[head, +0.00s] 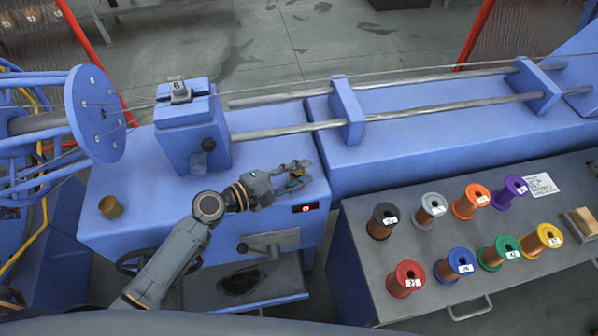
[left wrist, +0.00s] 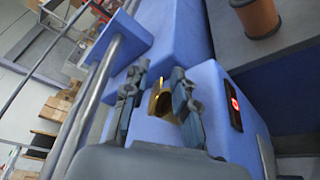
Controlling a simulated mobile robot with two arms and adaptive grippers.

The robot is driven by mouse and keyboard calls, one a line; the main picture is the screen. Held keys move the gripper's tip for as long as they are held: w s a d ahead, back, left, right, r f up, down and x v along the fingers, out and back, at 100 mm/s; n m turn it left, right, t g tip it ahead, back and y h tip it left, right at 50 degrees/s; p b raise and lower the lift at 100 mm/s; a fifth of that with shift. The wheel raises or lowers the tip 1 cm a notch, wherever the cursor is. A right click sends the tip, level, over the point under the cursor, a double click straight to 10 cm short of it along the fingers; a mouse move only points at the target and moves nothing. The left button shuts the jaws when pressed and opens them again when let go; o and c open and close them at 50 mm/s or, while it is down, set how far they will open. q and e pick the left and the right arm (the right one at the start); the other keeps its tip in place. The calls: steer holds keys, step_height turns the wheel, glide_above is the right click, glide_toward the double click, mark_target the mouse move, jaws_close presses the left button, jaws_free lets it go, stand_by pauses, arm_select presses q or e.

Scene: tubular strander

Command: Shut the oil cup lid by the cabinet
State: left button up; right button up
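A brass oil cup (head: 296,184) stands on the right end of the blue machine housing, on the side toward the grey cabinet. In the left wrist view the oil cup (left wrist: 165,103) shows a raised brass flap and a dark inside; the exact angle of its lid is hard to tell. My left gripper (head: 298,174) reaches in from the left over this cup. Its two fingers (left wrist: 160,100) are apart, one on each side of the brass part, and partly hide it; contact is not clear. My right gripper is in neither view.
The grey cabinet (head: 352,270) at right carries several wire spools. A second brass cup (head: 110,207) stands at the housing's left. A red-lit display (head: 305,208) is on the front. Steel rods (head: 290,130) run behind my gripper.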

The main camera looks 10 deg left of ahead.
arm_select(q)
steer(key=shift+s+a, duration=0.3)
steer(key=shift+a, duration=0.1)
steer(key=v, duration=1.1)
